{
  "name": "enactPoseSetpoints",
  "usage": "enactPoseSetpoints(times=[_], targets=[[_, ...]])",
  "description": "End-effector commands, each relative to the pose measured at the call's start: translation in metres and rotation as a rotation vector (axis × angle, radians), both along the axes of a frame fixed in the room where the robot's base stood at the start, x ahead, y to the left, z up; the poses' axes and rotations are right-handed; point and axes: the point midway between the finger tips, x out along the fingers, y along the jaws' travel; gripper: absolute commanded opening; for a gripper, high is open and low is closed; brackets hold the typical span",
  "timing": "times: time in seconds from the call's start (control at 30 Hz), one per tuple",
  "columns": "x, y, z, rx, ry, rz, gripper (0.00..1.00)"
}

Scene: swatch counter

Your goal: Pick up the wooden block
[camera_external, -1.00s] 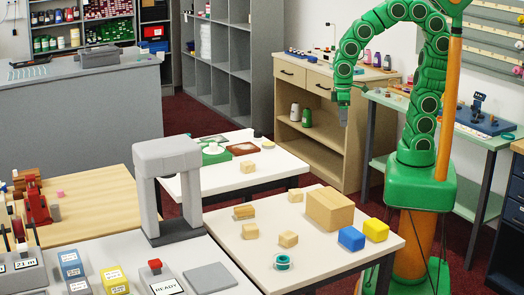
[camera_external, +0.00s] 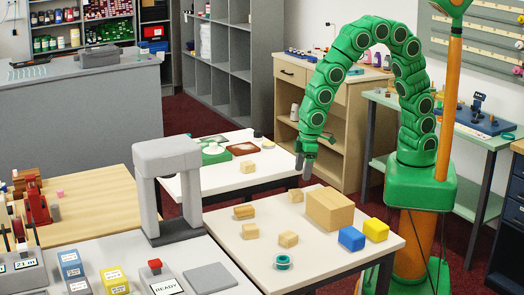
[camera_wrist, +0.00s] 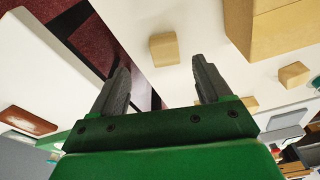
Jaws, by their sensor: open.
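Several small wooden blocks lie on the near white table. One small wooden block (camera_external: 296,195) is near the table's back edge, left of a large wooden block (camera_external: 330,208). My gripper (camera_external: 307,172) is above this back edge, pointing down, empty and apart from the blocks. In the wrist view my gripper (camera_wrist: 160,66) has its two fingers spread wide. A small block (camera_wrist: 164,49) shows there between and beyond the fingertips, with the large block (camera_wrist: 278,28) to its right. Other small blocks are at the left (camera_external: 243,212), front left (camera_external: 250,231) and front middle (camera_external: 288,239).
A blue block (camera_external: 351,238) and a yellow block (camera_external: 376,230) stand right of the large block. A teal ring-shaped roll (camera_external: 283,262) lies at the front. Another small block (camera_external: 248,167) is on the farther white table. A grey arch (camera_external: 167,190) stands at the left.

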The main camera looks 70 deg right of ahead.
Motion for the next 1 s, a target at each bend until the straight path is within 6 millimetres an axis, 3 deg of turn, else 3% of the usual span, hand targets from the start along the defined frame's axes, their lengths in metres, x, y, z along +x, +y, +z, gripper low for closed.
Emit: enactPoseSetpoints(times=[0.2,0.77,1.0], targets=[[0.001,0.015,-0.012,0.005,-0.008,0.019,0.78],[0.007,0.016,-0.042,0.003,-0.007,0.019,0.78],[0.015,0.016,-0.064,0.004,-0.009,0.019,0.78]])
